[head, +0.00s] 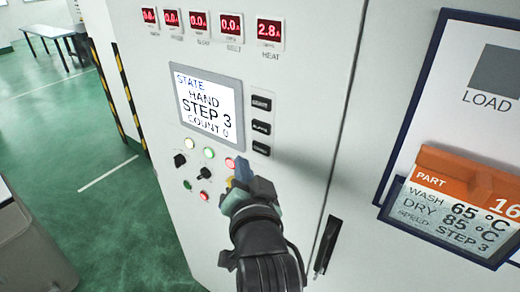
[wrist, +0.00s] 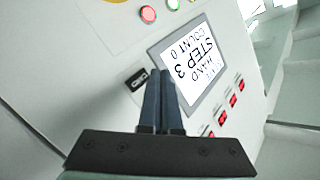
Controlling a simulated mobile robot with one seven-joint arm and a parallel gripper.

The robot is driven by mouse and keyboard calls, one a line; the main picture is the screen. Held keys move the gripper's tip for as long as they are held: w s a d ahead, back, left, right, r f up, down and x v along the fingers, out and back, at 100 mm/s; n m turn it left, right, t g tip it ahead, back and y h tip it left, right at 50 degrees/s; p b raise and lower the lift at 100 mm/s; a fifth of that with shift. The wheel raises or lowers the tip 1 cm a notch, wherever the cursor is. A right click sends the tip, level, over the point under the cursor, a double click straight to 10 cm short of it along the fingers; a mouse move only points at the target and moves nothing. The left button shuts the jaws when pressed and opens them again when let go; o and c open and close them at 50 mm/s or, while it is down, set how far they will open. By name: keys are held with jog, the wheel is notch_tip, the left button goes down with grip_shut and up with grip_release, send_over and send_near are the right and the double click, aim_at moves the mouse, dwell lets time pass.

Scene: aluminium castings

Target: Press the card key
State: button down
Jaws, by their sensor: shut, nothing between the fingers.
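In the head view three black keys stand in a column right of the screen: the top key (head: 261,102), the middle key (head: 261,127) and the bottom key (head: 261,149). Their small labels are too blurred to read surely, so I cannot tell which is the card key. My gripper (head: 241,168) is shut and empty in front of the panel, just below and left of the bottom key. In the wrist view the shut fingers (wrist: 161,78) show beside one black key (wrist: 137,79); the other keys are hidden behind them. I cannot tell whether the fingertips touch the panel.
The screen (head: 208,107) reads STATE, HAND, STEP 3, COUNT 0. Several red displays (head: 231,25) run above it. Lamps and knobs (head: 204,173) sit left of my gripper. A card in an orange holder (head: 455,160) hangs at right. A black door handle (head: 327,245) is below.

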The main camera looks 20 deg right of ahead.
aim_at(253, 147)
jog(key=shift+w+d, duration=0.75)
jog(key=shift+d, duration=0.35)
dwell(1.3)
jog(key=shift+w+d, duration=0.2)
jog(key=shift+d, duration=0.15)
jog(key=shift+w+d, duration=0.2)
jog(key=shift+d, duration=0.1)
dwell(0.9)
jog(key=shift+a, duration=0.1)
jog(key=shift+s+a, duration=0.45)
jog(key=shift+a, duration=0.1)
jog(key=shift+p, duration=0.3)
jog(key=s+a, duration=0.1)
jog(key=a, duration=0.1)
jog(key=s+a, duration=0.1)
jog(key=a, duration=0.1)
jog(key=shift+s+a+p, duration=0.1)
jog(key=shift+s+p, duration=0.25)
jog(key=shift+p, duration=0.05)
